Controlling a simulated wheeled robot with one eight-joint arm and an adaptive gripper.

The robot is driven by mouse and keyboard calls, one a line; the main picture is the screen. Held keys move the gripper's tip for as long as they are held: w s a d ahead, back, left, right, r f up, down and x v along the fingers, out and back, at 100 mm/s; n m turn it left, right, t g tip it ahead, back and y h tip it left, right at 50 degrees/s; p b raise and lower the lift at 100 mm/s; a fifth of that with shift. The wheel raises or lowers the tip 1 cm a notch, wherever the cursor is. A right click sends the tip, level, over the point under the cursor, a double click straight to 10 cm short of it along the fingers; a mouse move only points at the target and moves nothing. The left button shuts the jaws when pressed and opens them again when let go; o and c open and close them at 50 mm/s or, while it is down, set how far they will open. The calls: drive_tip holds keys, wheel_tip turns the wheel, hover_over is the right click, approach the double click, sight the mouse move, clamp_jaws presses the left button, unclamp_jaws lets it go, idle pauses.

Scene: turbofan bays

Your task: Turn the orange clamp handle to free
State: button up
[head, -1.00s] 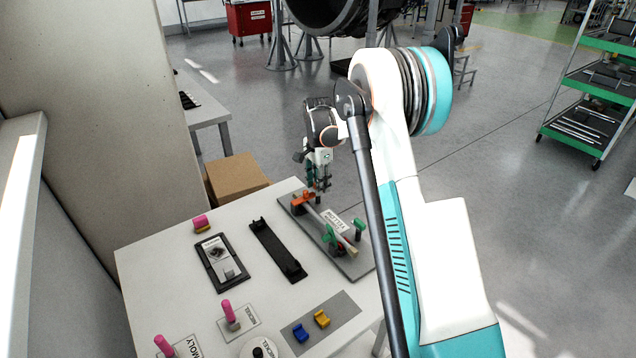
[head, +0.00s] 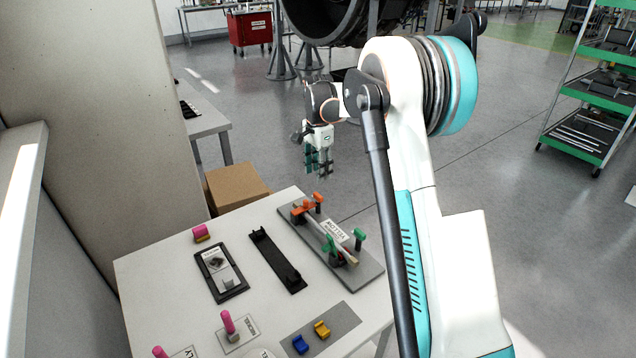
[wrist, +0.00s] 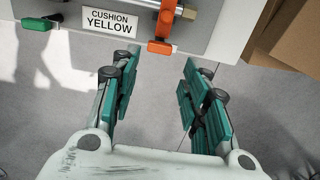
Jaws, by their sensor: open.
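The orange clamp handle (head: 318,198) is at the far end of a grey fixture plate (head: 364,277) on the white table. In the wrist view the handle (wrist: 164,18) points toward my gripper, its wide end at the plate's edge. A pale rod (head: 320,232) lies along the fixture, with green clamp parts (head: 358,237) at its near end. A green handle (wrist: 36,24) also shows in the wrist view. My gripper (head: 320,172) is open and empty, beyond the table's far edge and apart from the orange handle. In the wrist view my gripper (wrist: 160,58) has floor between its fingers.
A "CUSHION YELLOW" label (wrist: 110,21) is beside the rod. A black cradle (head: 276,262), a dark framed tray (head: 236,289), pink-handled pieces (head: 228,322) and blue and yellow blocks (head: 321,328) are on the table. A cardboard box (head: 236,187) stands beyond it. Floor beyond the fixture is clear.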

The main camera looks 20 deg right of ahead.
drive_tip(key=shift+r, duration=1.55)
drive_tip(key=s+a+r+n+t, duration=0.2)
drive_tip(key=s+a+r+n, duration=0.3)
drive_tip(key=s, duration=0.4)
drive_tip(key=s+a+r+n+t, duration=0.1)
drive_tip(key=s+a+r+n, duration=0.25)
drive_tip(key=s+r, duration=0.45)
drive_tip(key=s+a+f+n+t, duration=0.1)
drive_tip(key=s+a+f+n, duration=0.1)
drive_tip(key=s, duration=0.5)
drive_tip(key=s+a+f+n+t, duration=0.1)
drive_tip(key=s+a+f+n, duration=0.1)
drive_tip(key=s, duration=0.5)
drive_tip(key=s+a+f+n+t, duration=0.2)
drive_tip(key=s+n, duration=0.1)
drive_tip(key=s, duration=0.4)
drive_tip(key=shift+a+f, duration=0.2)
drive_tip(key=shift+f, duration=0.05)
